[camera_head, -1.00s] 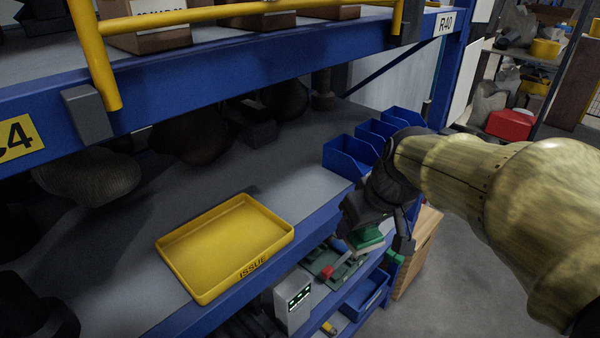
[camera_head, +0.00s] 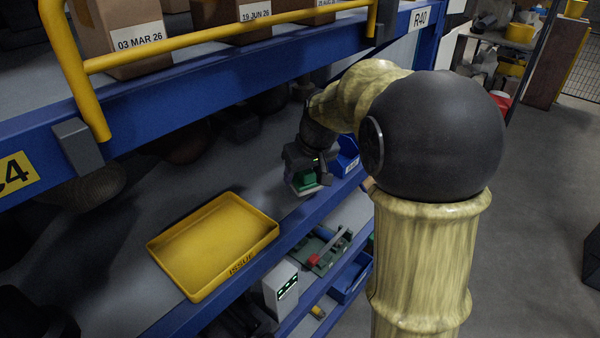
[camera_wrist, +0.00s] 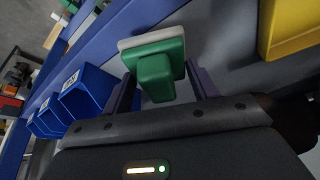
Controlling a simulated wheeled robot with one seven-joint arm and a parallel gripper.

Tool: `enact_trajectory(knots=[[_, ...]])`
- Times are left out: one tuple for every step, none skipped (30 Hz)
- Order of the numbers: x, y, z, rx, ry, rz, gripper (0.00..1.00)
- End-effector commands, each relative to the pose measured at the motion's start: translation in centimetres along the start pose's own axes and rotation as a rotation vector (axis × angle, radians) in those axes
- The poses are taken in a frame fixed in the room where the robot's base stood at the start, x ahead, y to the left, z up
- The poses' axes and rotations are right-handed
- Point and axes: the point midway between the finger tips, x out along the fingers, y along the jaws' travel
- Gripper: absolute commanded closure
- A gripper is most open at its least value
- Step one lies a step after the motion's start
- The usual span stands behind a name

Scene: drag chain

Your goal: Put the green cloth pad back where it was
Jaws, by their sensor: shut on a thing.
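The green cloth pad (camera_head: 306,181) is a green block with a pale layer along its underside. It is in my gripper (camera_head: 308,178), just right of the yellow ISSUE tray (camera_head: 268,236) and over the grey shelf near its front edge. In the wrist view the pad (camera_wrist: 155,62) shows a raised green grip between the two fingers of my gripper (camera_wrist: 162,85), which is shut on it. Whether its underside touches the shelf cannot be told.
Blue bins (camera_head: 347,160) stand on the shelf right behind my gripper; they show in the wrist view (camera_wrist: 92,92). A blue upper beam (camera_head: 200,82) with a yellow rail crosses overhead. The lower shelf holds a white box with a display (camera_head: 281,286) and a green device (camera_head: 322,250).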

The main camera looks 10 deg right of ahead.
Motion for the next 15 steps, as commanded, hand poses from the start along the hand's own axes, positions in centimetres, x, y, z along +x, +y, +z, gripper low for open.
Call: enact_trajectory(knots=[[0.1,0.0,-0.5,0.0,-0.001,0.0,0.59],[0.2,0.0,-0.7,0.0,-0.001,0.0,0.59],[0.3,0.0,-0.8,0.0,0.0,0.0,0.59],[0.3,0.0,-0.8,0.0,0.001,0.0,0.59],[0.3,0.0,-0.8,0.0,0.001,0.0,0.59],[0.3,0.0,-0.8,-0.001,0.001,0.0,0.59],[0.3,-0.1,-0.8,-0.001,0.001,0.0,0.59],[0.3,-0.1,-0.8,-0.001,0.001,0.0,0.59],[0.3,-0.1,-0.8,-0.002,0.001,0.0,0.59],[0.3,-0.1,-0.8,-0.002,0.001,0.0,0.59],[0.3,-0.1,-0.8,-0.002,0.001,-0.001,0.59],[0.4,-0.1,-0.9,-0.002,0.0,-0.001,0.59],[0.4,-0.1,-1.1,-0.002,0.0,-0.001,0.59],[0.5,-0.1,-1.3,-0.003,0.0,-0.001,0.59],[0.7,-0.1,-1.7,-0.003,-0.002,-0.001,0.59]])
